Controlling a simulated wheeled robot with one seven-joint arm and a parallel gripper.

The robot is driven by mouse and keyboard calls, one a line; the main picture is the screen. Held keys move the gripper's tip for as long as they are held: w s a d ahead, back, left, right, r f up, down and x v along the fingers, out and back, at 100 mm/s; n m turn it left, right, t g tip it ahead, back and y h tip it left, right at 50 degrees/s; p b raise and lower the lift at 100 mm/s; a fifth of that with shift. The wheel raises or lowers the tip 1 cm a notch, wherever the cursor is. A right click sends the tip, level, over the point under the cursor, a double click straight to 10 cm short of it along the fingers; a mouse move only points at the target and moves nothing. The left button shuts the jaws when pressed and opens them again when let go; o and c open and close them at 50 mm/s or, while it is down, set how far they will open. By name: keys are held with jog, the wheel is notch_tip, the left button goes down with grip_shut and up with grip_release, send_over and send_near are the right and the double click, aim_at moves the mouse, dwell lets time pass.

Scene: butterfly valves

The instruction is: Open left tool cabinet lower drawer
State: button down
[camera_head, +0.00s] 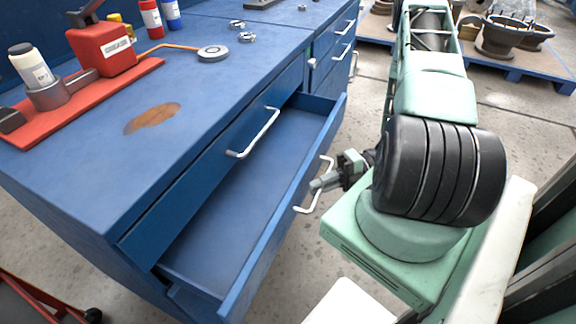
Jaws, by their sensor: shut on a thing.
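The blue tool cabinet (75,190) fills the left side of the view. Its lower drawer (235,190) is pulled well out, and its inside shows empty. My gripper (318,184) is at the white bar handle (312,200) on the drawer's front, shut on the handle's middle. The fingertips are small and partly merge with the handle. The upper drawer, with its own white handle (256,134), is shut above the open one.
A red can (103,45) and a white bottle (33,66) stand on a red tray (90,100) on the cabinet top. A second cabinet's handles (343,40) show behind. A blue pallet (540,78) with valve parts is at the back right.

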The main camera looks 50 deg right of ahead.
jog(key=s+d, duration=0.3)
jog(key=s, duration=0.6)
jog(key=s+d, duration=0.3)
jog(key=s, duration=0.6)
jog(key=shift+d+p, duration=0.4)
jog(key=shift+p, duration=0.05)
jog(key=c, duration=1.5)
grip_release()
jog(key=shift+d, duration=0.1)
jog(key=b+v, duration=0.1)
jog(key=v, duration=1.6)
jog(key=shift+s+b, duration=0.2)
jog(key=shift+b, duration=0.1)
